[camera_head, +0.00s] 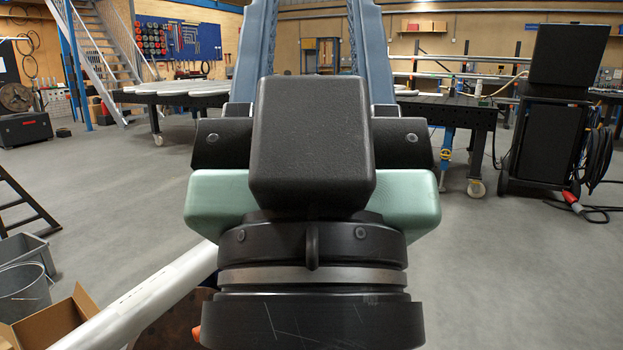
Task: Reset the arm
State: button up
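My gripper (312,35) fills the middle of the head view, at the end of my arm and pointing away from the camera. It has a black housing, pale green side parts and two long blue-grey fingers with ridged inner faces. The fingers stand wide apart and run out of the top of the picture, so their tips are cut off. The far wall shows between them, and I see nothing held in the visible gap. The rest of my arm is mostly out of view.
A pale tube (150,300) slants past my arm at lower left, near a cardboard box (68,318), bucket (24,293) and grey crate (24,248). A black worktable (468,113) and black cart (540,145) stand right. The grey floor between is open.

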notch_tip(320, 180, up, 32)
jog(key=p, duration=3)
jog(key=shift+r, duration=0.15)
jog(key=shift+a, duration=0.1)
